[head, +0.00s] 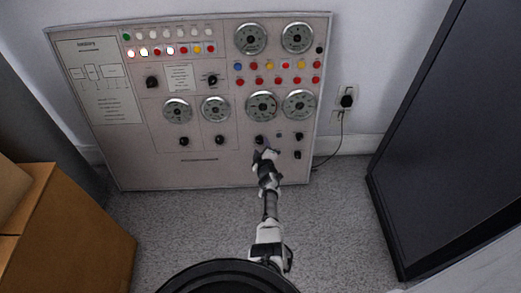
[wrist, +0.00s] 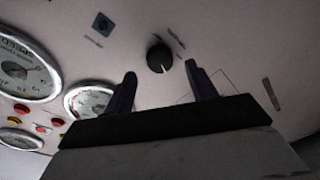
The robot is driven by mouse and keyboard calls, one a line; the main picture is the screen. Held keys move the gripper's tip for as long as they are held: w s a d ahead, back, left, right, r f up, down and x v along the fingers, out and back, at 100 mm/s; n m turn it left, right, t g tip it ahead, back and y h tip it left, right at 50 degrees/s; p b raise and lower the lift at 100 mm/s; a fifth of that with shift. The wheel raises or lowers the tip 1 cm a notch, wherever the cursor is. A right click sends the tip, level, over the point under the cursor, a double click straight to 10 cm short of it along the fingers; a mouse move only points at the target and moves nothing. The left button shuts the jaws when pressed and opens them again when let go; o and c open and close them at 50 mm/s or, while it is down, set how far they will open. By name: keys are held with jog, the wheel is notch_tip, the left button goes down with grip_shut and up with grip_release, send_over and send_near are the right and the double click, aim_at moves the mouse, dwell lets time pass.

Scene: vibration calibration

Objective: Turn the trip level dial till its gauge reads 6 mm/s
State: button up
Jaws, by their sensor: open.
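The panel (head: 140,125) stands against the wall with several black dials and round gauges. My gripper (head: 264,152) is at its lower right, just below a black dial (head: 259,140) under a round gauge (head: 262,105). In the wrist view a black dial (wrist: 159,57) with a pale pointer mark lies ahead, in the gap between the fingers of my open, empty gripper (wrist: 160,78). The fingertips look short of the dial, with no contact seen. A gauge (wrist: 88,100) is partly hidden by a finger. Labels and gauge readings are too small to read.
A small blue-black fitting (wrist: 103,24) sits beside the dial. Another black knob (head: 298,155) is at the lower right. A cable runs from a wall socket (head: 346,98). Cardboard boxes (head: 75,230) stand left and a dark cabinet (head: 450,130) right. Carpet between is clear.

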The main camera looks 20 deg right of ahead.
aim_at(260, 142)
jog(key=shift+b+x, duration=1.25)
jog(key=shift+x, duration=0.45)
jog(key=shift+c, duration=0.5)
jog(key=c, duration=0.9)
jog(key=shift+m, duration=0.3)
jog(key=m, duration=0.6)
jog(key=shift+f+t, duration=0.15)
jog(key=shift+t, duration=0.15)
jog(key=m, duration=0.6)
jog(key=shift+s+f+m+b, duration=0.1)
jog(key=shift+m+b, duration=0.25)
jog(key=shift+m, duration=0.05)
